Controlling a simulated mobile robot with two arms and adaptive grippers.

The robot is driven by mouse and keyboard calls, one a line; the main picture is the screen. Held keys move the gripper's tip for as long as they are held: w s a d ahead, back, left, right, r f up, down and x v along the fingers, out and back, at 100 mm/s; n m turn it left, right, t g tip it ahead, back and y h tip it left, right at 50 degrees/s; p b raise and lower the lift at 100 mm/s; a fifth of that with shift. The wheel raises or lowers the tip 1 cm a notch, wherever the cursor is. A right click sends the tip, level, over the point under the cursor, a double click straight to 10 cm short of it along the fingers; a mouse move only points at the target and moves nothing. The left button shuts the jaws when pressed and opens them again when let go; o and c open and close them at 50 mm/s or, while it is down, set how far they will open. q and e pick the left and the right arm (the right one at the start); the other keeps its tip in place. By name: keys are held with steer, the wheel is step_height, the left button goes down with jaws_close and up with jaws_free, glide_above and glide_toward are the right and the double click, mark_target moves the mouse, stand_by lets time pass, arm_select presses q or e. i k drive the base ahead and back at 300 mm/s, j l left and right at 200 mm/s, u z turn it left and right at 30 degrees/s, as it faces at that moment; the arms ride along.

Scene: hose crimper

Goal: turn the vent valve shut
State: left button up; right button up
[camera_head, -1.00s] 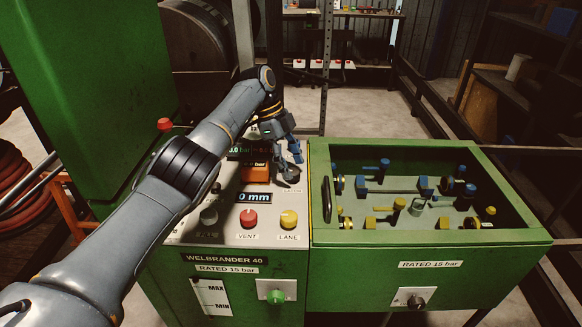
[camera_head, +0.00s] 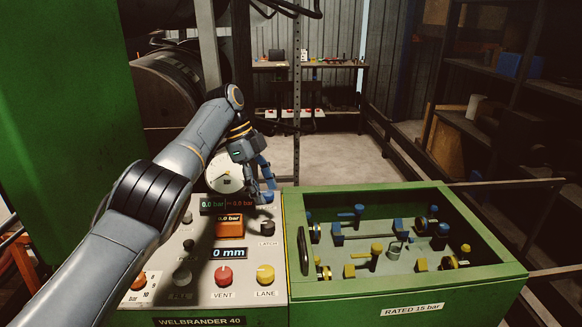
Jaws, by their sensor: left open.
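The red knob (camera_head: 224,275) above the label VENT is on the grey control panel (camera_head: 204,295), between a dark knob and the yellow LANE knob (camera_head: 265,274). Nothing touches the red knob; I cannot tell its turn position. My left gripper (camera_head: 262,187) is open over the back right of the panel, its blue fingers pointing down. It is beyond the dark LATCH knob (camera_head: 267,228) and close to a blue knob (camera_head: 267,197); contact is unclear. My right gripper is out of view.
A display (camera_head: 226,204) reads 0.0 bar, and another (camera_head: 228,253) reads 0 mm. A white dial (camera_head: 225,172) is partly behind my arm. The open green box (camera_head: 400,300) with blue and yellow valves adjoins the panel's right. A tall green cabinet (camera_head: 60,110) stands left.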

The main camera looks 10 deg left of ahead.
mark_target(223, 275)
steer(key=k, duration=1)
